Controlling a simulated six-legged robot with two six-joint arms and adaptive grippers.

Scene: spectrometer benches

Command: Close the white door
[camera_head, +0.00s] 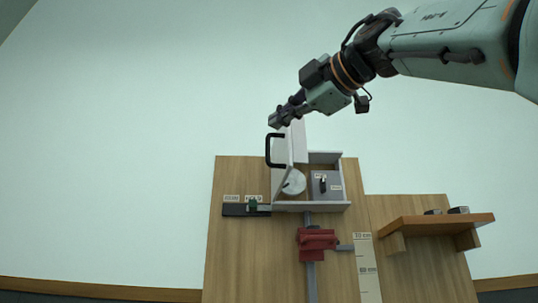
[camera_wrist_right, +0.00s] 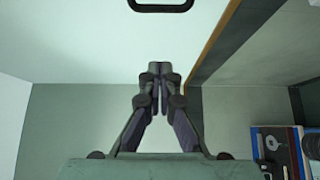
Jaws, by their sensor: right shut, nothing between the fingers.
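The white door (camera_head: 281,172) stands open at the left side of a small white box (camera_head: 313,207) on the wooden board. Its black handle (camera_head: 268,151) sticks out to the left; a black handle also shows at the top edge of the right wrist view (camera_wrist_right: 160,6). My right gripper (camera_head: 273,119) is shut and empty, just above the door's upper end in the head view. Its closed fingers show in the wrist view (camera_wrist_right: 160,92); whether they touch the door cannot be told. My left gripper is not in view.
Inside the box are a round white disc (camera_head: 294,182) and a grey panel with a black switch (camera_head: 322,185). A red clamp (camera_head: 316,239) sits on a rail below. A wooden shelf (camera_head: 435,224) is at right, and a black strip (camera_head: 240,210) at left.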

